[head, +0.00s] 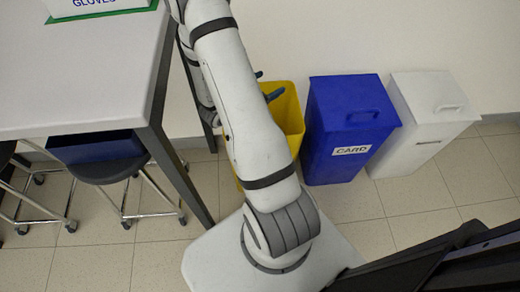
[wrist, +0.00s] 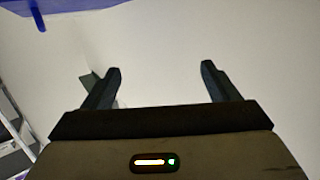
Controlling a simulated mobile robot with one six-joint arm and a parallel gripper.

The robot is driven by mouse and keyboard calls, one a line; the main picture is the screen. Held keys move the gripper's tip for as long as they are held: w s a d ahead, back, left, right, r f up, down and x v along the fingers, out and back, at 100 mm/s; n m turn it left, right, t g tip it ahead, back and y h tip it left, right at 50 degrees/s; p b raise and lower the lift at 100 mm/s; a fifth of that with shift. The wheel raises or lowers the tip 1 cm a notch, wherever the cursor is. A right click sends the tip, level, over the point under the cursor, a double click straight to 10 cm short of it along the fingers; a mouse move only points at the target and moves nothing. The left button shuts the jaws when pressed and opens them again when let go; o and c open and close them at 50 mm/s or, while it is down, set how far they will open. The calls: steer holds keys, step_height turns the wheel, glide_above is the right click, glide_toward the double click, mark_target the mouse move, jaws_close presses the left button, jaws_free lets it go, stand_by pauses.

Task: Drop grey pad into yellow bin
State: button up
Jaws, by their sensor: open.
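The yellow bin (head: 292,112) stands on the floor against the wall, partly hidden behind my arm in the head view. My gripper (head: 267,85) shows only as dark fingertips sticking out past the arm, over the bin's opening in the picture; its height above the bin is unclear. In the wrist view my gripper (wrist: 158,72) has its two fingers wide apart with nothing between them. I cannot make out the grey pad in either view, and the inside of the bin is mostly hidden.
A blue bin labelled CARD (head: 345,130) and a white lidded bin (head: 425,120) stand right of the yellow bin. A white table (head: 75,75) with dark legs is at the left, with stools (head: 105,172) under it.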

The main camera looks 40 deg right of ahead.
step_height(320, 180, up, 5)
steer(key=shift+p, duration=0.55)
